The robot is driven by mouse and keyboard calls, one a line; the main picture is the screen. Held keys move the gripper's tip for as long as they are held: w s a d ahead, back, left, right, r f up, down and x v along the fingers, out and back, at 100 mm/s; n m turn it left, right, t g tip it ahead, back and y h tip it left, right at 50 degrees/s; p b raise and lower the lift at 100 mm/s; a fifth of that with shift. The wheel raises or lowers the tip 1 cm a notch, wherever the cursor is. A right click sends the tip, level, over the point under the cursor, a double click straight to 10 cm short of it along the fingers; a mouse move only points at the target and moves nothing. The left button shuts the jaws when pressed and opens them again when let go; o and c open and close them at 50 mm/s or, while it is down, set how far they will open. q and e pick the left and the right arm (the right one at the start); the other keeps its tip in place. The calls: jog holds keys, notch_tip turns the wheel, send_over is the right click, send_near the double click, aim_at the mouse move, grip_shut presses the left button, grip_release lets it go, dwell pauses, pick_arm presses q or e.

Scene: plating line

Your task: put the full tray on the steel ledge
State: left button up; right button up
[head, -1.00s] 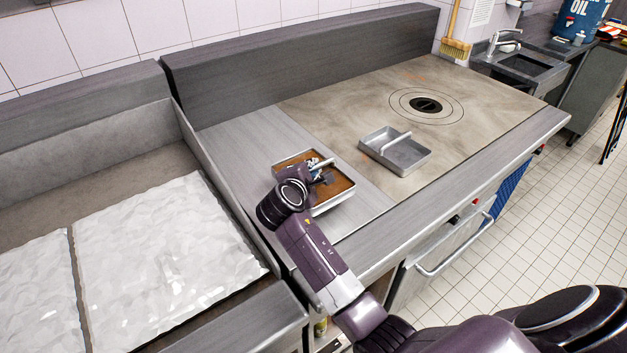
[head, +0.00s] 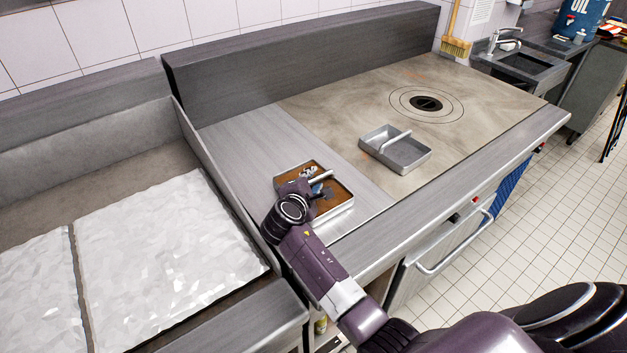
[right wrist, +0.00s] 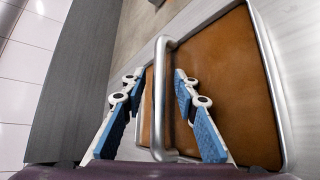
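The full tray (head: 338,217), a metal tray with brown contents and a bar handle, is on the brushed steel ledge (head: 240,142) left of the hot plate. My right gripper (head: 318,187) is over the tray at its handle. In the right wrist view, the gripper (right wrist: 157,82) has its blue-padded fingers apart on both sides of the handle (right wrist: 159,110), with gaps showing. The tray's rim (right wrist: 270,75) shows there at right. The underside of the tray is hidden. My left gripper is out of view.
An empty grey tray (head: 412,156) with a bar handle sits on the hot plate (head: 340,105). A raised steel wall (head: 215,165) and a basin with white sheets (head: 160,255) lie left of the ledge. The ledge behind the full tray is clear.

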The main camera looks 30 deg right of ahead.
jog(key=shift+r, duration=0.15)
jog(key=b+v, duration=0.1)
jog(key=v, duration=1.1)
